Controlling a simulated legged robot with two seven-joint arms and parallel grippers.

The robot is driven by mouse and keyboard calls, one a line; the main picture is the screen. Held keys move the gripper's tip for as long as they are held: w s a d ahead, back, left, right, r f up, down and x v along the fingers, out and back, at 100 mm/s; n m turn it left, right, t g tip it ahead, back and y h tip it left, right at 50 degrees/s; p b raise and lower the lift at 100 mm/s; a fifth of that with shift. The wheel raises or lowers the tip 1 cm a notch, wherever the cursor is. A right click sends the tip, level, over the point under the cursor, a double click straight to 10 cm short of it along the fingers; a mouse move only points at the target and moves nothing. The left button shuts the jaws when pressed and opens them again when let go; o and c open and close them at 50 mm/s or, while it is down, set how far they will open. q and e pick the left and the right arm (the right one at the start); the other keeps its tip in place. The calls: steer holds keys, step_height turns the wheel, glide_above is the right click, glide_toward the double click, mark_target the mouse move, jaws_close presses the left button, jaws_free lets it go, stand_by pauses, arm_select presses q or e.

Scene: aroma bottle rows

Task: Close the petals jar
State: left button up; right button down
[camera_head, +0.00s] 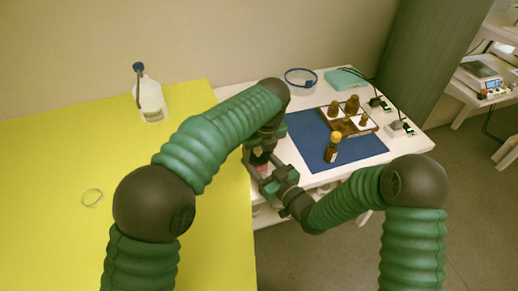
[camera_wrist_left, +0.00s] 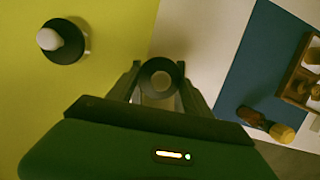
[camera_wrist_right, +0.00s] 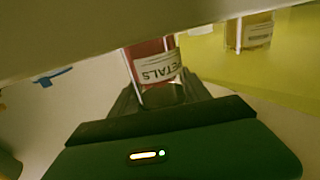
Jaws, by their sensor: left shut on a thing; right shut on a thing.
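The petals jar (camera_wrist_right: 154,70) is glass with red contents and a white label reading "ETALS" in the right wrist view. My right gripper (camera_wrist_right: 162,97) is shut on its lower part. A pale band across that view hides the jar's top. My left gripper (camera_wrist_left: 160,88) is shut on a dark round lid (camera_wrist_left: 160,66) with a paler middle. In the head view my left gripper (camera_head: 257,156) is just above and beside my right gripper (camera_head: 270,184), with a bit of pinkish jar (camera_head: 263,168) between them. I cannot tell whether lid and jar touch.
A second labelled jar (camera_wrist_right: 250,32) stands on the yellow table (camera_head: 55,200). A white bottle (camera_head: 150,100) stands at its back. The white table holds a blue mat (camera_head: 310,158), an amber bottle (camera_head: 333,148) and a wooden tray (camera_head: 350,130) of brown bottles.

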arm_select(q)
steer(key=shift+s+a+f, duration=0.1)
steer(key=shift+s+f, duration=0.05)
steer(key=shift+f, duration=0.5)
arm_select(e)
steer(key=shift+s+a+r, duration=0.1)
steer(key=shift+r, duration=0.05)
arm_select(q)
steer(key=shift+r, duration=0.45)
steer(key=shift+r, duration=0.55)
stand_by(0.6)
steer(key=shift+f, duration=0.5)
